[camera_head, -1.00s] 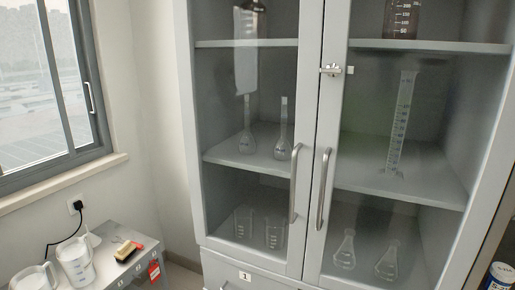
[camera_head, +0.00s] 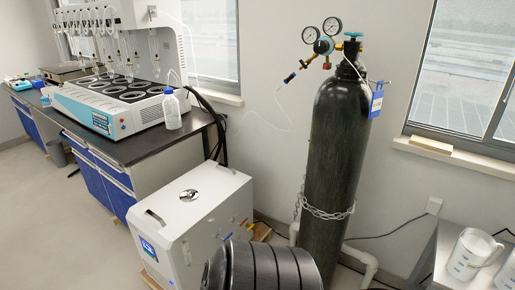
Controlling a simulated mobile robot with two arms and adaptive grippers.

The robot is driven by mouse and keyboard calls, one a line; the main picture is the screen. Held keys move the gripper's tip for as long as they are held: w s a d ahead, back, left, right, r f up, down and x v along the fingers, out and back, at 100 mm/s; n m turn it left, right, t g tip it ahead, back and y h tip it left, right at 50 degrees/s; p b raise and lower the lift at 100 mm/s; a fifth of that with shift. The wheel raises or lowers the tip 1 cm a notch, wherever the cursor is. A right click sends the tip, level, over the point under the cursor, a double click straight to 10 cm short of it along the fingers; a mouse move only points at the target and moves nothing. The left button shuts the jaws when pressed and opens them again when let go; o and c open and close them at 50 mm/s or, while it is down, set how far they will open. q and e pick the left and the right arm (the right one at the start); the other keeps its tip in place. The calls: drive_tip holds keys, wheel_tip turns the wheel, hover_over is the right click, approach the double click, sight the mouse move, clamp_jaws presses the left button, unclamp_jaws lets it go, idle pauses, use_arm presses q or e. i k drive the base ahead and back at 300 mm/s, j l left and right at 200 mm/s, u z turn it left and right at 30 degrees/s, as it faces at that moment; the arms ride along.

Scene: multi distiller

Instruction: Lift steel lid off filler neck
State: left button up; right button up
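A small round shiny steel lid (camera_head: 189,195) sits on the top face of a white boxy floor unit (camera_head: 190,215) with a small lit display on its front. The lid looks seated flat; the filler neck under it is hidden. Neither of my grippers is in view, and nothing touches the lid.
A tall black gas cylinder (camera_head: 335,150) with gauges and a chain stands right of the unit. A dark bench (camera_head: 150,145) with a distiller (camera_head: 115,100) and a bottle (camera_head: 172,108) stands behind. A black ribbed object (camera_head: 262,268) is at the bottom edge.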

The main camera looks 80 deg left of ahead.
sight(188, 195)
drive_tip(key=u, duration=3.35)
drive_tip(key=i, duration=0.1)
drive_tip(key=j+u, duration=0.05)
